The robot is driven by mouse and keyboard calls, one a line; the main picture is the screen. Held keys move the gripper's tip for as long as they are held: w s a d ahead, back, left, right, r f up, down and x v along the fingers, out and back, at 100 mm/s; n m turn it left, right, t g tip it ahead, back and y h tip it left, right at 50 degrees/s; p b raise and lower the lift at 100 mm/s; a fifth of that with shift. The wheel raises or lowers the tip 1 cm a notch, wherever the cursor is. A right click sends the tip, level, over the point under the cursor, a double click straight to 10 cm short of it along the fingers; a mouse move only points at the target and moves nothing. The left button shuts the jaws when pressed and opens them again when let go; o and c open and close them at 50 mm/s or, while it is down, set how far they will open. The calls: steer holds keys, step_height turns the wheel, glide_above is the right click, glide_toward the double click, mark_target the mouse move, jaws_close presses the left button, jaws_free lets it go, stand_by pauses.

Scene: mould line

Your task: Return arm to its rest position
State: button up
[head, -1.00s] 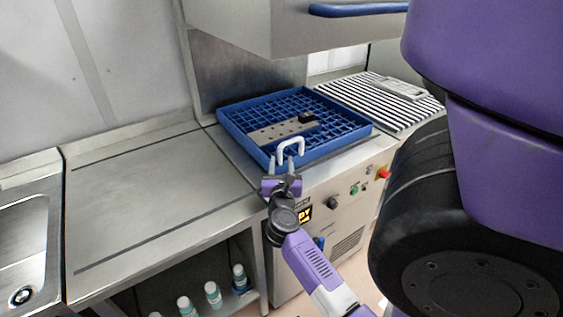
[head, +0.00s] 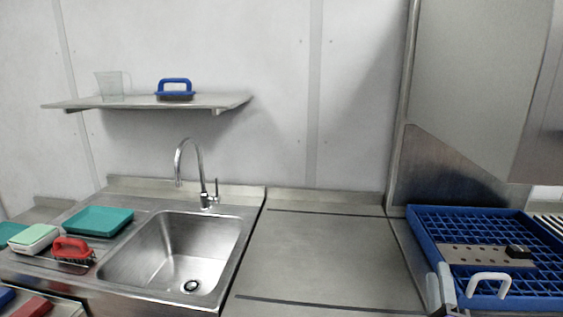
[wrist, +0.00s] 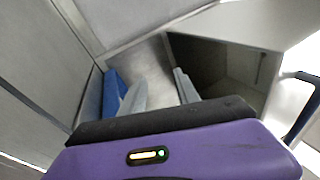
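My gripper (head: 440,288) shows at the bottom edge of the head view, beside the front left corner of a blue rack (head: 425,232). In the wrist view my gripper (wrist: 157,90) has its two pale fingers apart, with nothing between them. Most of my arm is out of the head view.
The rack holds a metal plate with holes (head: 470,255) bearing a black knob (head: 518,252); a white handle (head: 488,278) stands at its front. A bare steel counter (head: 325,260) lies left of it, then a sink (head: 180,250). A raised steel hood (head: 475,80) is above.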

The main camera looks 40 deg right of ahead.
steer(key=w+a+f+n+t+y, duration=0.15)
steer(key=a+n+t+y, duration=0.3)
steer(key=a+n, duration=0.6)
steer(key=w+a+f+n+t+y, duration=0.1)
steer(key=w+a+n+t+y, duration=0.15)
steer(key=a+n+y, duration=0.6)
steer(key=s+a+f+n+y, duration=0.1)
steer(key=s+a+n+y, duration=0.1)
steer(key=s+a+n, duration=0.2)
steer(key=s+a+f+n+g+y, duration=0.1)
steer(key=a+n, duration=0.4)
steer(key=a, duration=0.5)
steer(key=s+a+f+n+g+y, duration=0.1)
steer(key=s+a+f+n+y, duration=0.1)
steer(key=s+a, duration=0.4)
steer(key=shift+s+a+n+y, duration=0.4)
steer(key=shift+n+y, duration=0.2)
steer(key=shift+n, duration=0.6)
